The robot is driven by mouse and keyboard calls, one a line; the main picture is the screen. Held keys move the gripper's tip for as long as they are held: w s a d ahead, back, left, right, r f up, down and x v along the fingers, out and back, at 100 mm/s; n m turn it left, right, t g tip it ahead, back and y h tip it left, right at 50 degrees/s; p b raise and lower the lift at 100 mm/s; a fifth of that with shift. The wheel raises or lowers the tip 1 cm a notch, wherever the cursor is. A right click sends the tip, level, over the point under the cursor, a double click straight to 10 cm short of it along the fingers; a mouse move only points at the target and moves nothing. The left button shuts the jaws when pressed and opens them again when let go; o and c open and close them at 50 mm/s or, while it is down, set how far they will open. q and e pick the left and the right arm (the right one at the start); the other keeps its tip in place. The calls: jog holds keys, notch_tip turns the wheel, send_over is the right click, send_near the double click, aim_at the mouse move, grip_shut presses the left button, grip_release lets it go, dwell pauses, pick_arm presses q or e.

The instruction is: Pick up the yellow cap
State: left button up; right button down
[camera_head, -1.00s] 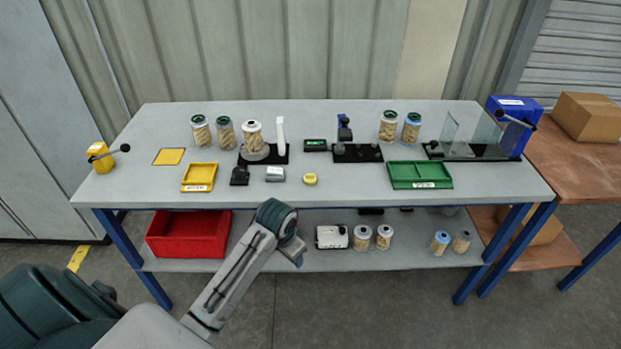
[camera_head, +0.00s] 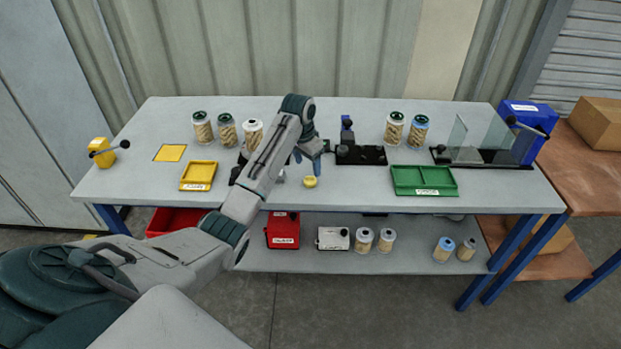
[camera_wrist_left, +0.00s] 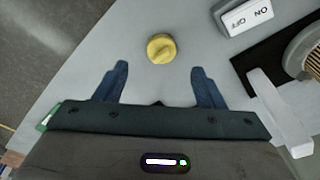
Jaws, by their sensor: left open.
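The small round yellow cap (camera_head: 310,182) lies on the grey bench top near its front edge, around the middle. In the left wrist view the yellow cap (camera_wrist_left: 161,48) shows a raised ridge across its top and lies ahead of the fingertips, roughly centred between them. My left gripper (camera_head: 312,168) is above the bench close to the cap. In the left wrist view my left gripper (camera_wrist_left: 160,68) has its two blue fingers spread wide with nothing between them. My right gripper is not seen.
A white ON/OFF switch box (camera_wrist_left: 246,16) is right of the cap in the wrist view, with a black-based stand (camera_wrist_left: 280,110) beyond it. A yellow tray (camera_head: 198,176) and green tray (camera_head: 424,180) flank the area. Clear bench lies between cap and green tray.

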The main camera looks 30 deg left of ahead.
aim_at(309, 177)
pick_arm(q)
jog(key=shift+w+d+f, duration=0.1)
jog(key=shift+w+f, duration=0.1)
jog(key=shift+f, duration=0.5)
jog(key=f, duration=0.1)
jog(key=f+p, duration=0.1)
jog(key=f, duration=0.1)
jog(key=f+p, duration=0.1)
jog(key=shift+w+f, duration=0.2)
jog(key=shift+w, duration=0.05)
jog(key=shift+f, duration=0.35)
jog(key=c, duration=0.9)
